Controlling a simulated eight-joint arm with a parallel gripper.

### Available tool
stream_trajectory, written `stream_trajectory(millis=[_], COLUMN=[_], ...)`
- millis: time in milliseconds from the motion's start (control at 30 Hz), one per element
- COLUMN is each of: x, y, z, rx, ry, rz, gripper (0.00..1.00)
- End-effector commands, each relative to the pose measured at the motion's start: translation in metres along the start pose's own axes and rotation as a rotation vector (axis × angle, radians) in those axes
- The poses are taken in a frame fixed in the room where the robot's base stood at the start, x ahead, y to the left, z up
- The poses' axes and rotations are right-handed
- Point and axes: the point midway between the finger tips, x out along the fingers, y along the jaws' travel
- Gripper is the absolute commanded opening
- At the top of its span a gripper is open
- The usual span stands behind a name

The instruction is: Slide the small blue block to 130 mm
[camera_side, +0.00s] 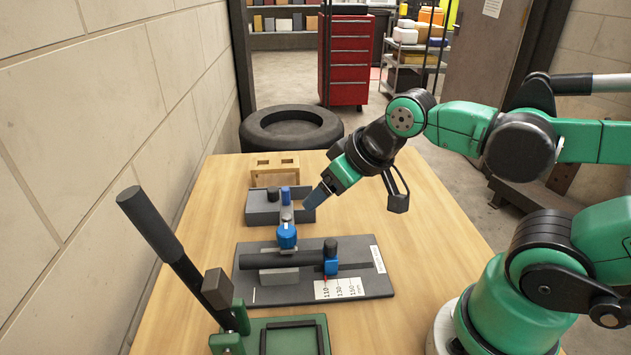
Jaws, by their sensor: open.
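The small blue block (331,266) sits on a rail at the right end of the dark tube (290,259), with a black knob (330,246) on top. A small red pointer (325,278) under it is near the 110 mark of the white scale (340,289), which reads 110, 130 and 150. The grey base plate (370,288) carries these parts. My gripper (316,196) is open and empty, above and behind the block, near the grey tray. Its fingers overlap in this view.
A larger blue clamp (287,237) stands over the tube. The grey tray (262,215) holds a blue peg and a black peg. A wooden holder (274,165) stands behind. A green lever press (265,335) is at the front left. The table right of the plate is clear.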

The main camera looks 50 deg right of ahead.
Motion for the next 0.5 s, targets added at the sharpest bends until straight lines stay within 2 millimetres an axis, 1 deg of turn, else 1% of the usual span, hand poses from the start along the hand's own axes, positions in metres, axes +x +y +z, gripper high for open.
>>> stream_trajectory(millis=[33,67,167,267,333,400,500], x=[0.000,0.000,0.002,0.006,0.010,0.013,0.018], y=[0.000,0.000,-0.001,-0.002,-0.003,-0.004,-0.005], z=[0.000,0.000,0.001,0.005,0.009,0.013,0.020], rx=[0.000,-0.003,-0.064,-0.234,-0.394,-0.554,-0.746], ry=[0.000,-0.002,-0.041,-0.149,-0.250,-0.347,-0.461], rz=[0.000,0.000,-0.003,-0.021,-0.055,-0.104,-0.188], gripper=[0.65,0.59,0.59,0.59,0.59,0.59,0.59])
